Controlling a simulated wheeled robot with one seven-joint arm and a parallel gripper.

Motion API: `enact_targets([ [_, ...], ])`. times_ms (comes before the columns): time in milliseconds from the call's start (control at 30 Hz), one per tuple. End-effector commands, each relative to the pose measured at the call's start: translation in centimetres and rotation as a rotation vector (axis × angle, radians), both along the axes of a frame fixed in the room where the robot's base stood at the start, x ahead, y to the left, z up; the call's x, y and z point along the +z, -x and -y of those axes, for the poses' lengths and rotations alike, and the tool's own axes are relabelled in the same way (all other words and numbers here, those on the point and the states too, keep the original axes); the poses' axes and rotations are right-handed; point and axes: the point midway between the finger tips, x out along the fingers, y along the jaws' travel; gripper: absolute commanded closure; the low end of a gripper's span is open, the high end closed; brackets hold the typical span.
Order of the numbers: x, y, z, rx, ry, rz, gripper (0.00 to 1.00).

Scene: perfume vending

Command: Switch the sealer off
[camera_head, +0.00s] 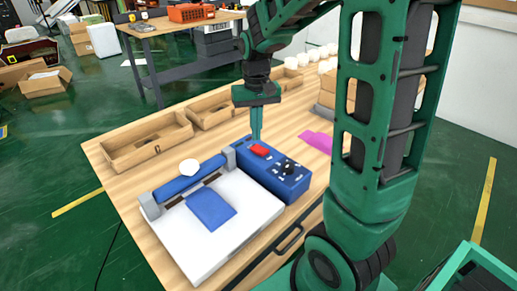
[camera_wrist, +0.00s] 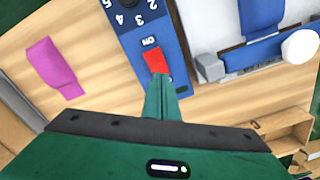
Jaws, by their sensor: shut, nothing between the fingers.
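The sealer (camera_head: 207,226) stands on the wooden table, with a white bed, a blue sealing arm and a blue control box (camera_head: 284,178). A red switch (camera_head: 260,150) and a black dial sit on top of the box. The switch also shows in the wrist view (camera_wrist: 155,59), with the word ON beside it. My gripper (camera_head: 256,138) is shut and empty, pointing down at the box's far end by the switch. In the wrist view its fingertips (camera_wrist: 160,78) are at the switch's edge; I cannot tell whether they touch it. The switch's tilt is unclear.
Wooden trays (camera_head: 148,142) lie along the table's far left edge. A pink piece (camera_head: 318,141) lies right of the sealer, with white rolls (camera_head: 312,55) and boxes behind. A blue sheet (camera_head: 209,210) lies on the white bed.

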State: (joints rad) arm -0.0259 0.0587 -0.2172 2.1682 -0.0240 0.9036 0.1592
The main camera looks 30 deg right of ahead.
Motion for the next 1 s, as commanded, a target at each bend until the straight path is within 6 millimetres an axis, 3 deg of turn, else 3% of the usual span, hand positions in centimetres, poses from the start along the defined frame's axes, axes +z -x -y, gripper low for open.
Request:
enact_targets([
  [600,4.1,0.0,0.0,0.0,0.0,0.002,1.0],
  [1000,4.3,0.0,0.0,0.0,0.0,0.0,1.0],
])
